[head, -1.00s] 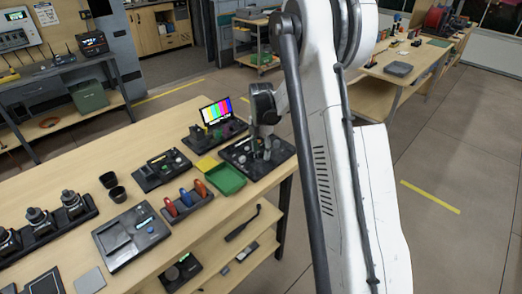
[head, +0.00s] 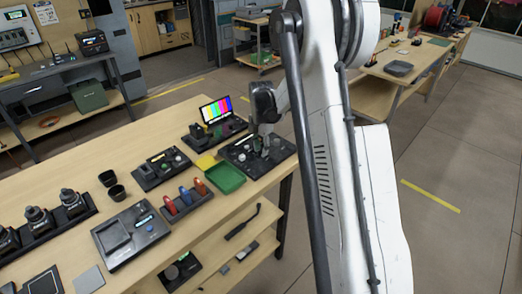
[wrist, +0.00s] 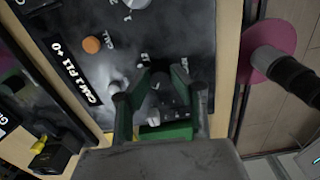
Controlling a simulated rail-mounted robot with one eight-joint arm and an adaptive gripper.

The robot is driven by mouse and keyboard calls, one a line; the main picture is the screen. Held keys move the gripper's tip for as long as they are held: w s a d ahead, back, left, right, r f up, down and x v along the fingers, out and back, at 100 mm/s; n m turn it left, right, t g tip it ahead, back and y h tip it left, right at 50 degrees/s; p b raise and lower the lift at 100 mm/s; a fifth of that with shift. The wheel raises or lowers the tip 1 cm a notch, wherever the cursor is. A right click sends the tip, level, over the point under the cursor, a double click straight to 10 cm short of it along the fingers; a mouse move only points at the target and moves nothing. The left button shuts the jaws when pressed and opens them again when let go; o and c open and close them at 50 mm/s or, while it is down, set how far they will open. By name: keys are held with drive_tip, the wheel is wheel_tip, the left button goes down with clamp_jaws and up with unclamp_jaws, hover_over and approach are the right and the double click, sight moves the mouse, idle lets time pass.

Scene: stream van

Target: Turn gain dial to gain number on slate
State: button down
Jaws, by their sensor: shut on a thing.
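A black control panel (head: 240,153) lies at the far right end of the long table, below my arm. In the wrist view the panel (wrist: 185,25) fills the upper middle. My gripper (wrist: 152,84) is down at the panel with its dark green fingers around a small dark dial (wrist: 157,92). It is shut on the dial, which the fingers partly hide. The dial's pointer and scale are too small to read. A black strip with white writing (wrist: 75,70) beginning "CAM" runs along the panel's left edge. I cannot tell which thing is the slate. The head view shows my gripper (head: 264,146) small.
An orange button (wrist: 91,45) and a white-marked knob (wrist: 136,3) sit on the panel near my gripper. A green tray (head: 225,178), a colour-bar screen (head: 216,109) and another control box (head: 160,166) stand close by on the table.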

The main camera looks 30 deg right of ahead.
drive_tip(key=m+b, duration=0.4)
drive_tip(key=m, duration=0.1)
drive_tip(key=shift+f+m+b, duration=0.15)
drive_tip(key=shift+m+b, duration=0.25)
drive_tip(key=m+b, duration=0.3)
drive_tip(key=m, duration=0.2)
drive_tip(key=m+b, duration=0.2)
drive_tip(key=m, duration=0.4)
drive_tip(key=shift+m, duration=0.4)
drive_tip(key=m+b, duration=0.1)
drive_tip(key=m, duration=0.4)
drive_tip(key=shift+m, duration=0.4)
drive_tip(key=c, duration=1.5)
unclamp_jaws()
drive_tip(key=shift+r, duration=0.2)
